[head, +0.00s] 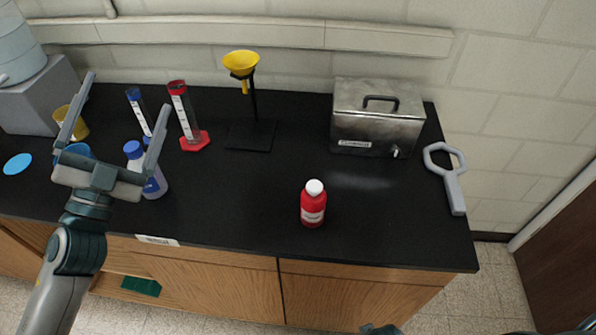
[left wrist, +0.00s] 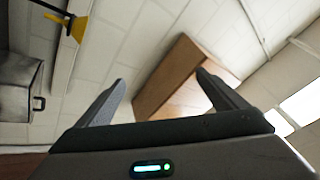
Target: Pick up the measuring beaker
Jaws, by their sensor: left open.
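Two small cups stand at the left of the black bench in the head view, a yellow one (head: 79,127) and a blue one (head: 78,150). Both are partly hidden behind my left gripper, and I cannot tell for sure which is the measuring beaker. My left gripper (head: 130,90) is open and empty, its fingers spread above the left part of the bench. Its fingers also show apart in the left wrist view (left wrist: 160,78), with nothing between them. Neither cup shows in the left wrist view. My right gripper is not in view.
Near the left gripper stand a blue-capped bottle (head: 155,184), a blue cylinder (head: 136,106) and a red cylinder (head: 184,112). A funnel stand (head: 253,132), metal bath (head: 376,118), red bottle (head: 313,207) and grey ring tool (head: 453,185) are further right. The bench's front middle is mostly clear.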

